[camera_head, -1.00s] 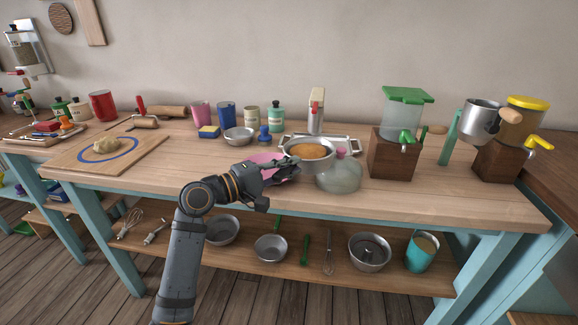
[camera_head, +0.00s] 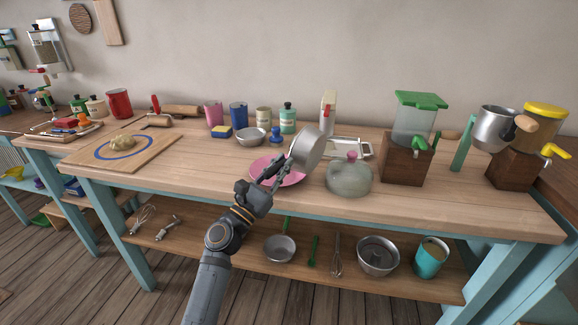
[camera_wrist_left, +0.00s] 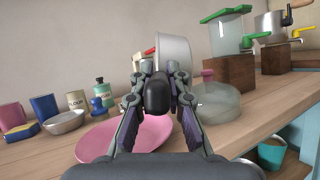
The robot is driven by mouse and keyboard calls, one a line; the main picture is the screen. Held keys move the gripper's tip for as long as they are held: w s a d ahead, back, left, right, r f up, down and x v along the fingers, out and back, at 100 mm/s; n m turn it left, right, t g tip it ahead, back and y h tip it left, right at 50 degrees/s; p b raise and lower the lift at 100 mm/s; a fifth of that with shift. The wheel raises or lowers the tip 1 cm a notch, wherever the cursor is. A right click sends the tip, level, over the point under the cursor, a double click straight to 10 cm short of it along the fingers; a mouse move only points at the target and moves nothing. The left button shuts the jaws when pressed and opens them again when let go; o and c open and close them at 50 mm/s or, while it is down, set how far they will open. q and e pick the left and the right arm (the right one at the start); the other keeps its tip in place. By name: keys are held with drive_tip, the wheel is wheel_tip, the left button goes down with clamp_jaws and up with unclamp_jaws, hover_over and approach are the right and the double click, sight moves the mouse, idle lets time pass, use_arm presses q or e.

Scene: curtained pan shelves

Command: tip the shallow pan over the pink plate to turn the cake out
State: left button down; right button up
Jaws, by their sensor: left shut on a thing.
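The shallow pan (camera_head: 306,149) is a grey metal pan, tipped steeply onto its side and held above the right part of the pink plate (camera_head: 259,163). My left gripper (camera_head: 273,174) is shut on the pan's handle, over the plate. In the left wrist view the handle's dark end (camera_wrist_left: 157,97) sits between the fingers, with the pan (camera_wrist_left: 175,52) beyond and the pink plate (camera_wrist_left: 100,140) below. The cake is not visible in either current view; the pan's inside is turned away. The visible part of the plate is bare. My right gripper is not in view.
A glass dome with a pink knob (camera_head: 349,180) stands close right of the plate. A metal tray (camera_head: 352,149) lies behind it. A small metal bowl (camera_head: 250,136) and blue stamp-like item (camera_head: 276,135) stand behind the plate. The counter's front strip is clear.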

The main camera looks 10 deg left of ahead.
use_arm(q)
drive_tip(key=w+a+f+n+y+p, duration=0.1)
drive_tip(key=a+n+y+p, duration=0.1)
drive_tip(key=n, duration=0.6)
drive_tip(key=w+a+f+n+y+p, duration=0.1)
drive_tip(key=a+f+n+y+p, duration=0.1)
drive_tip(key=n+y+p, duration=0.3)
drive_tip(key=w+a+f+n+y+p, duration=0.1)
drive_tip(key=a+n+y+p, duration=0.2)
drive_tip(key=n, duration=0.7)
drive_tip(key=shift+a+f+n+g+y, duration=0.2)
drive_tip(key=shift+n+g+y, duration=0.1)
drive_tip(key=shift+y, duration=0.8)
drive_tip(key=shift+w+a+f+n+g+p, duration=0.15)
drive_tip(key=shift+f+n+g+p, duration=0.25)
drive_tip(key=shift+f+n+p, duration=0.55)
drive_tip(key=shift+f+n, duration=0.1)
drive_tip(key=shift+n, duration=0.25)
drive_tip(key=shift+p, duration=0.3)
wheel_tip(320, 180, up, 9)
drive_tip(key=p, duration=0.8)
drive_tip(key=shift+p, duration=0.4)
